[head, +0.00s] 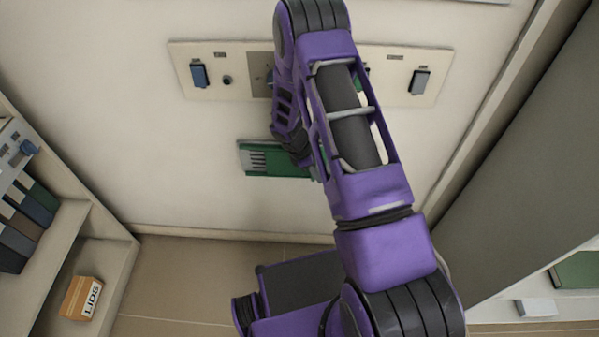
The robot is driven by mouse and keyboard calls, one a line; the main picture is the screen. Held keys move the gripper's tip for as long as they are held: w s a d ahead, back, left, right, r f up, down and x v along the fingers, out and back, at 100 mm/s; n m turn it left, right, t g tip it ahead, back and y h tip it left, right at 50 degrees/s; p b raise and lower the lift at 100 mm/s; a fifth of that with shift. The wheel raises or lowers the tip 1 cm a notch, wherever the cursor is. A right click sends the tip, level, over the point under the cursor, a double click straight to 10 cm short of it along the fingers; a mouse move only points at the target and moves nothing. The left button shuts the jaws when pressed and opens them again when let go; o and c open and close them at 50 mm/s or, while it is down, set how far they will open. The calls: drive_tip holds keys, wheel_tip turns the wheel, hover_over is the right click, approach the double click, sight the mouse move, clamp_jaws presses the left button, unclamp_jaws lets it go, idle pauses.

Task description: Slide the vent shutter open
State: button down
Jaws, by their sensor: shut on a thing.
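The vent (243,158) is a small green-framed panel low on the pale wall, in the middle of the head view. Several pale slots show at its left part. The green vent shutter (285,169) shows to the right of the slots; its right part is hidden behind my arm. My gripper (304,158) is at the vent, on the right side of the slots, mostly hidden by my own purple arm links. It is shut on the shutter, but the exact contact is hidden.
A wall panel (225,91) with a blue switch (199,74), a grey switch (420,82) and a small knob (227,80) is above the vent. Shelves with dark binders (22,222) and a LIDS box (82,298) stand left. A grey cabinet side (520,190) stands right.

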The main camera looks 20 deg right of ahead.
drive_tip(key=s+d, duration=0.3)
drive_tip(key=d, duration=0.7)
drive_tip(key=shift+s, duration=0.15)
drive_tip(key=shift+d, duration=0.1)
drive_tip(key=c, duration=1.1)
unclamp_jaws()
drive_tip(key=shift+d, duration=0.1)
drive_tip(key=p+v, duration=0.3)
drive_tip(key=v, duration=1.4)
drive_tip(key=shift+a+r, duration=0.25)
